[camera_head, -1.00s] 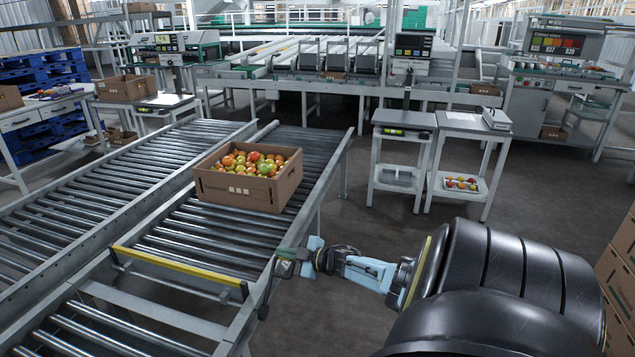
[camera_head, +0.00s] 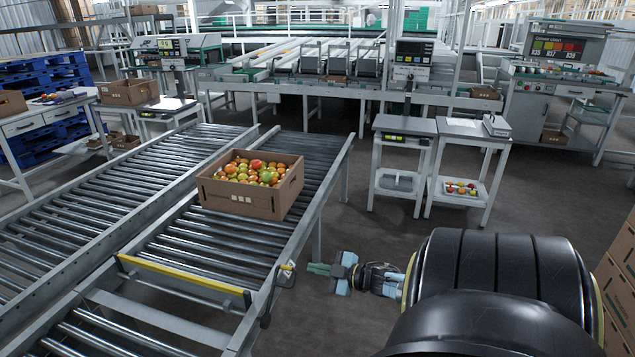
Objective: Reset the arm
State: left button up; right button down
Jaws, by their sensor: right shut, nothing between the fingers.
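My right gripper (camera_head: 322,269) is shut and empty. It points left, just right of the roller conveyor's side rail, over the dark floor, near the end of the yellow bar. My black right arm reaches in from the lower right. A cardboard box (camera_head: 236,206) full of red, orange and green tomatoes (camera_head: 254,171) stands upright on the right roller conveyor (camera_head: 202,243), well beyond the gripper. My left gripper is not in view.
A yellow bar (camera_head: 184,274) crosses the conveyor's near section. Two small grey tables (camera_head: 405,125) stand beyond the arm, one with a tray of tomatoes (camera_head: 461,189). Stacked cartons (camera_head: 619,270) stand at the right edge. The floor (camera_head: 390,232) between is clear.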

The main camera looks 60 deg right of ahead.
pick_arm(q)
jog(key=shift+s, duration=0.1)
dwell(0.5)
pick_arm(e)
jog(key=s+a+f+m+g+h, duration=0.25)
jog(key=s+a+f, duration=0.3)
jog(key=f, duration=0.45)
jog(key=s+a+f+m+g+h, duration=0.15)
jog(key=s+a+f+g, duration=0.35)
jog(key=f, duration=0.6)
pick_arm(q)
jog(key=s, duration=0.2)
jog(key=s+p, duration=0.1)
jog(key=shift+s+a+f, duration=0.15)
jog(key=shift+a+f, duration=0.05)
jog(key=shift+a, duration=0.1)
pick_arm(e)
jog(key=s+a+f+g+y, duration=0.1)
jog(key=s+a+f+g, duration=0.2)
jog(key=s+a, duration=0.6)
jog(key=s+a+f+m+g+y, duration=0.1)
jog(key=s+a+f+g, duration=0.3)
jog(key=s+a+f, duration=0.4)
jog(key=s+a, duration=0.2)
jog(key=shift+s+a+f, duration=0.15)
jog(key=shift+s+a, duration=0.1)
jog(key=shift+a, duration=0.1)
